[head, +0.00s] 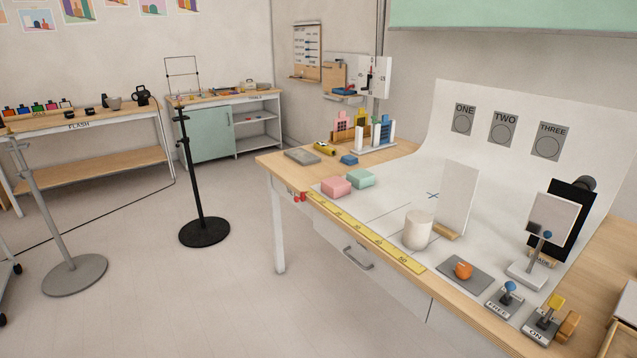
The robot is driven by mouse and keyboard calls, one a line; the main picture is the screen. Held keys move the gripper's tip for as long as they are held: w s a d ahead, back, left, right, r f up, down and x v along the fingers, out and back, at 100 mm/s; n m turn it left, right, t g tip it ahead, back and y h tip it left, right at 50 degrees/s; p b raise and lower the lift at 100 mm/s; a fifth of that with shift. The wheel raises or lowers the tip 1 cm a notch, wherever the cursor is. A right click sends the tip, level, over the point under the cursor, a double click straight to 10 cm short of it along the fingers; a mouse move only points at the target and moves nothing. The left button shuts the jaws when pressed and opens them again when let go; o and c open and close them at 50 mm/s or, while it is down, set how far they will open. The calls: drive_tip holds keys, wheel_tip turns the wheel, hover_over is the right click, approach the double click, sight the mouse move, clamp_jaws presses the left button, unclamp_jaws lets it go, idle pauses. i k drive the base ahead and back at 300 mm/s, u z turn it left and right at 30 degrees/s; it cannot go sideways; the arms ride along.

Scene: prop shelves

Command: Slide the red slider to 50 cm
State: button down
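The red slider (299,197) is a small red piece at the table's front edge, beside the far left end of the yellow ruler (364,232). The ruler runs along the front edge from there toward the near right. Its marks are small; one near the right end looks like 50 (403,260). The slider is far from that end. My gripper does not show in the head view.
On the table (274,168) stand pink (336,186) and green (360,178) blocks, a white cylinder (417,230), an orange ball (463,270) and levers marked FREE and ON. A black stand (204,231) is on the floor left of the table. Floor before the table is clear.

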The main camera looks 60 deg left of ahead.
sight(296, 199)
drive_tip(key=i, duration=0.3)
drive_tip(key=u, duration=2.4)
drive_tip(key=i, duration=2.35)
drive_tip(key=z, duration=0.55)
